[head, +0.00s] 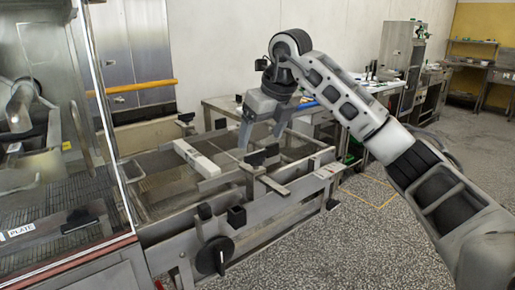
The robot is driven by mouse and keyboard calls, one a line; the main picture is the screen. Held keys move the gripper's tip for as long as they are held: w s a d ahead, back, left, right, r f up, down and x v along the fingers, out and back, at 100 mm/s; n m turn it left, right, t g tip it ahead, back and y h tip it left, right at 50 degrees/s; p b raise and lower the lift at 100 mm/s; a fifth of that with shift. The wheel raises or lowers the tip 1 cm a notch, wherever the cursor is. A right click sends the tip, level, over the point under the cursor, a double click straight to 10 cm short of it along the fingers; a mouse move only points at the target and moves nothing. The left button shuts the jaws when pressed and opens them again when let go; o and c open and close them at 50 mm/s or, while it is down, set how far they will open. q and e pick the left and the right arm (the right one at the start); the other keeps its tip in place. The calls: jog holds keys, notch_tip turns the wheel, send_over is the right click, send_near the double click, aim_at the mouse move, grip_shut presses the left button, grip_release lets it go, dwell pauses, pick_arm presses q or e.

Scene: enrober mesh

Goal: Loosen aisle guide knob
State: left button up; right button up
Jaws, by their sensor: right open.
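My right gripper (262,138) hangs fingers-down over the conveyor frame (160,232), its two grey fingers spread apart with nothing between them. A black knob (259,157) sits on a metal guide bar just below the fingertips. The fingers appear apart from it, though the exact gap is hard to judge. Two more black knobs, one cap (205,210) and one block (236,216), sit on the near side rail. I cannot tell for certain which knob is the aisle guide knob. My left gripper is not in view.
A glass-sided machine (100,130) stands at the left. A white bar (196,158) lies across the conveyor. A large black round handle (215,256) is on the near side. A table (222,104) stands behind. Speckled floor at the right is open.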

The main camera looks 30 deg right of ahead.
aim_at(256, 152)
jog(key=shift+x, duration=2.4)
jog(key=c, duration=1)
